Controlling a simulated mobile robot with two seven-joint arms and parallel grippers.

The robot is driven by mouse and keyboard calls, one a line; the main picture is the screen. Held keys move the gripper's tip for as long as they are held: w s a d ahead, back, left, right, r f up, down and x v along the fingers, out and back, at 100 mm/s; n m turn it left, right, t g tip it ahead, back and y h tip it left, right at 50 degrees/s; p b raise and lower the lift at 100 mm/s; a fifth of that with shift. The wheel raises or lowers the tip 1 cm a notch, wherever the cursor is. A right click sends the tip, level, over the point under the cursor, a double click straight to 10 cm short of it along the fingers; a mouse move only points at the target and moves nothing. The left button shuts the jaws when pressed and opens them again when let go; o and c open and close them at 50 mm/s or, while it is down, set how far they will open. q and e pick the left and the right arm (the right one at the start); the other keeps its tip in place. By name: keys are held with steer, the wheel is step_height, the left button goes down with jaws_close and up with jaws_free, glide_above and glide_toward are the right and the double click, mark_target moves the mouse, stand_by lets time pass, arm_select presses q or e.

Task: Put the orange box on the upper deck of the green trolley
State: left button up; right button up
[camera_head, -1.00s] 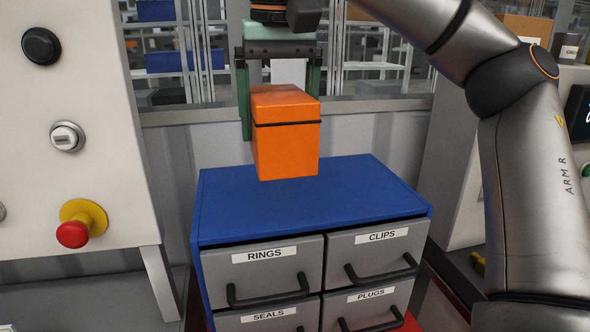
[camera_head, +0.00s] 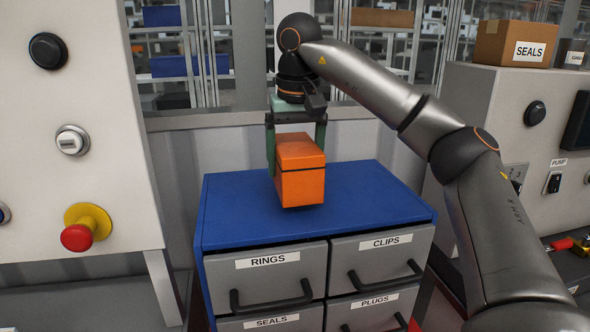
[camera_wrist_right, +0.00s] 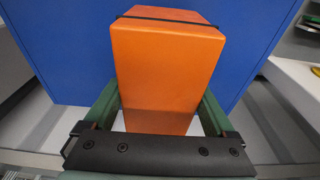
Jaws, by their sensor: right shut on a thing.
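The orange box (camera_head: 300,182) with a dark band is upright over the blue top of the drawer cabinet (camera_head: 235,215). My right gripper (camera_head: 296,150) comes from above, its green fingers on either side of the box, shut on it. I cannot tell whether the box's underside touches the cabinet top. In the right wrist view the orange box (camera_wrist_right: 165,75) sits between the green fingers with the blue surface behind it. No green trolley shows. My left gripper is not in view.
The cabinet has grey labelled drawers with black handles. A pale panel with a red stop button (camera_head: 86,228) stands at left. At right, a grey console (camera_head: 478,110) carries a cardboard box labelled SEALS (camera_head: 515,42). A low wall runs behind the cabinet.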

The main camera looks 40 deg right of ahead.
steer(key=shift+f, duration=0.9)
steer(key=shift+f, duration=0.1)
steer(key=o, duration=1.4)
steer(key=shift+f, duration=0.1)
steer(key=shift+o, duration=0.8)
